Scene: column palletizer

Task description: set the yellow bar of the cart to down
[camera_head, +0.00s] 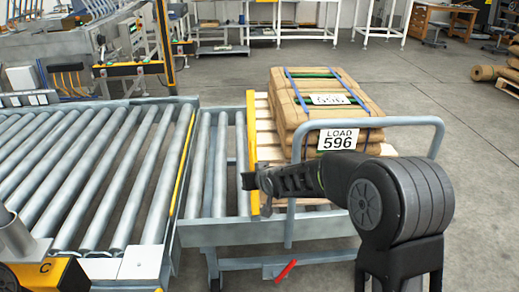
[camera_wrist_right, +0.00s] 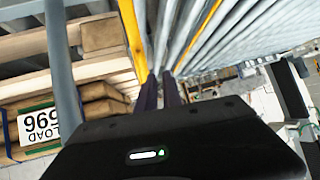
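The cart (camera_head: 291,224) has a grey frame with a hoop rail and carries strapped brown sacks (camera_head: 330,100) labelled LOAD 596. Its yellow bar (camera_head: 252,125) runs along the left side of the load, between the load and the rollers. It also shows in the right wrist view (camera_wrist_right: 132,35), ending visually beside the fingers. I cannot tell its exact height setting. My right gripper (camera_head: 248,181) reaches across the cart's near rail to the bar's near part. In the wrist view its two dark fingers (camera_wrist_right: 161,92) are apart, with a gap between them; contact with the bar is unclear.
The roller conveyor (camera_head: 90,165) lies left of the cart, with a yellow edge strip (camera_head: 182,160). Open floor (camera_head: 480,190) lies to the right. Workbenches (camera_head: 440,22) stand far back.

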